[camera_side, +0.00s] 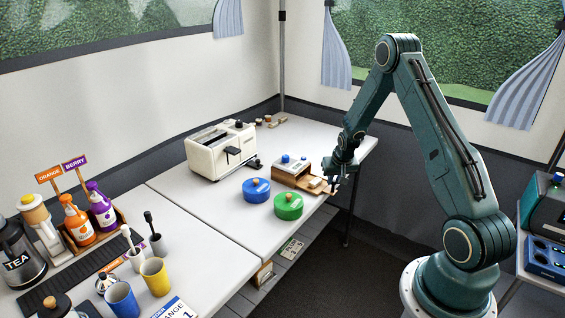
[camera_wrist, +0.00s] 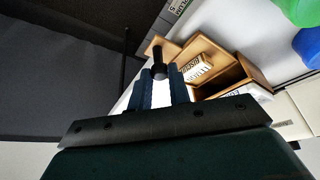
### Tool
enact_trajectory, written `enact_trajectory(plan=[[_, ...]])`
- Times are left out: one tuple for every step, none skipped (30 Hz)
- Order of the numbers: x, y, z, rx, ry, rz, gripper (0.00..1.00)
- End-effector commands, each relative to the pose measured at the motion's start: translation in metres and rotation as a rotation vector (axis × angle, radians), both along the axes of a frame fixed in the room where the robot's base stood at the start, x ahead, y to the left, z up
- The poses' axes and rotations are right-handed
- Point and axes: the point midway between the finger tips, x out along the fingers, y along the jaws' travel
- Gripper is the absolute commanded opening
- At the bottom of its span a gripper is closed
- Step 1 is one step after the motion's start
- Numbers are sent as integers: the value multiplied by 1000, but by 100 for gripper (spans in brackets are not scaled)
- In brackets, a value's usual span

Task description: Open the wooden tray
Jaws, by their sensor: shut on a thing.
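The wooden tray (camera_side: 318,189) is a small drawer in a low wooden box (camera_side: 285,177) near the table's right edge. In the side view it sticks out of the box toward my gripper (camera_side: 331,183). In the wrist view the tray (camera_wrist: 162,45) is partly out, and a pale lettered block (camera_wrist: 197,69) lies in it. A dark round knob (camera_wrist: 159,60) on the tray's front sits between my fingertips (camera_wrist: 160,75). My gripper is shut on the knob. The fingers hide part of the tray front.
Blue (camera_side: 256,190) and green (camera_side: 288,206) round lidded containers stand left of and in front of the box. A cream toaster (camera_side: 217,151) stands behind them. Bottles and cups fill the near left table. The floor beyond the table's right edge is clear.

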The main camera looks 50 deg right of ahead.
Motion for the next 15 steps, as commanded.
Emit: enact_trajectory(plan=[[-4,-1,0,-3,1,-4,0],[-5,-1,0,-3,0,-4,0],[-6,-1,0,-3,0,-4,0],[-6,-1,0,-3,0,-4,0],[-6,-1,0,-3,0,-4,0],[-6,-1,0,-3,0,-4,0],[-6,-1,0,-3,0,-4,0],[-6,-1,0,-3,0,-4,0],[-5,-1,0,-4,-1,-3,0],[-5,-1,0,-4,-1,-3,0],[-5,-1,0,-3,-1,-3,0],[-5,-1,1,-3,-1,-3,25],[-5,-1,0,-2,-1,-3,31],[-5,-1,0,-2,-1,-3,36],[-5,-1,0,-2,-1,-3,40]])
